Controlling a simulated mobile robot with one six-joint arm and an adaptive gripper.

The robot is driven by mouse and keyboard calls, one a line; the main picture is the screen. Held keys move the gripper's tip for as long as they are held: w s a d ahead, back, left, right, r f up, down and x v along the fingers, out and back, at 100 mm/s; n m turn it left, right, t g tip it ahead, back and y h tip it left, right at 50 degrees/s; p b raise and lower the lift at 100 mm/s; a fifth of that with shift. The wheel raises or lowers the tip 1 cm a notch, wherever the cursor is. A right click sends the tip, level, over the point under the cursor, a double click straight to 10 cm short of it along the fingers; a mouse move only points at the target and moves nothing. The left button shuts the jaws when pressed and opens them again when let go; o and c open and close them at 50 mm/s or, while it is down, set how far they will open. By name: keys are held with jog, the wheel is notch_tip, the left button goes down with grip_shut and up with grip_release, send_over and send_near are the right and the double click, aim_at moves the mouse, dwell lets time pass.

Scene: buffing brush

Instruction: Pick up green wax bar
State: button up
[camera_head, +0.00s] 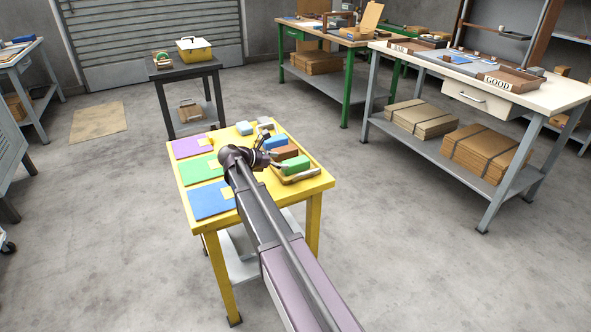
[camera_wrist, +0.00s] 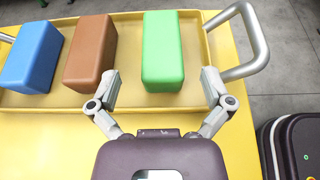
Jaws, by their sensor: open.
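The green wax bar (camera_wrist: 163,50) lies in a yellow tray (camera_wrist: 208,92) at the right end of a row, next to a brown bar (camera_wrist: 91,52) and a blue bar (camera_wrist: 32,56). In the head view the green bar (camera_head: 295,165) is at the near right of the yellow table. My gripper (camera_wrist: 161,84) is open and empty. Its two fingers are spread on either side of the green bar's near end, with the left finger in the gap toward the brown bar. I cannot tell whether either finger touches the bar.
The tray has a metal handle (camera_wrist: 252,40) at its right end, close to my right finger. Purple (camera_head: 193,146), green (camera_head: 201,170) and blue (camera_head: 211,200) mats lie on the table's left side. Grey blocks (camera_head: 244,128) sit at the back. Concrete floor surrounds the table.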

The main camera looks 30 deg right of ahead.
aim_at(293, 162)
jog(key=shift+d+f, duration=0.2)
jog(key=shift+d, duration=0.25)
jog(key=shift+b+x, duration=1.05)
jog(key=shift+x, duration=1.55)
jog(key=shift+s, duration=0.1)
jog(key=c, duration=1.3)
